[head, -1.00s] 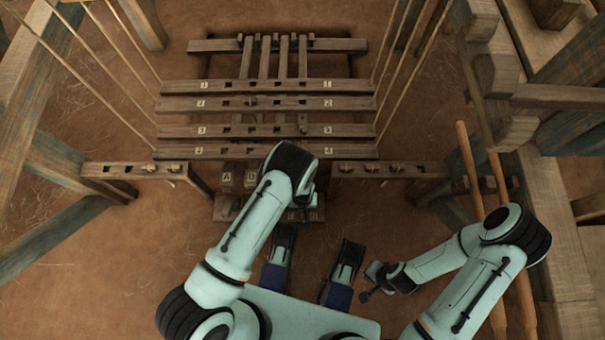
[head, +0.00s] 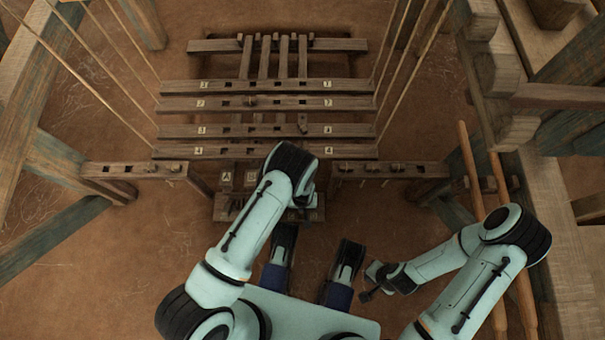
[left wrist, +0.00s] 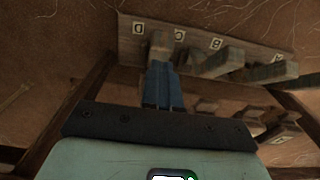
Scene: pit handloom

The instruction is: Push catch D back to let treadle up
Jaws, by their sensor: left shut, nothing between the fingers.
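My left gripper (left wrist: 162,66) is shut and empty, with its blue fingers reaching to the catch board (left wrist: 195,45). The fingertips overlap the wooden catch nearest the D label, catch D (left wrist: 161,42). I cannot tell whether they touch it. In the head view the board (head: 226,212) lies low in the loom's middle. My left arm hides its right part and most of the gripper there. Treadle ends beside the board carry labels A and B; the treadle for D is hidden. My right gripper (head: 369,285) is away at the right, its fingers too small to read.
Other catches (left wrist: 215,61) stand beside catch D on the board. Several numbered wooden bars (head: 265,104) hang beyond it. Side rails with pegs (head: 150,168) flank the board. Two long wooden poles (head: 468,160) lean at the right. Bare floor (head: 120,240) is at the left.

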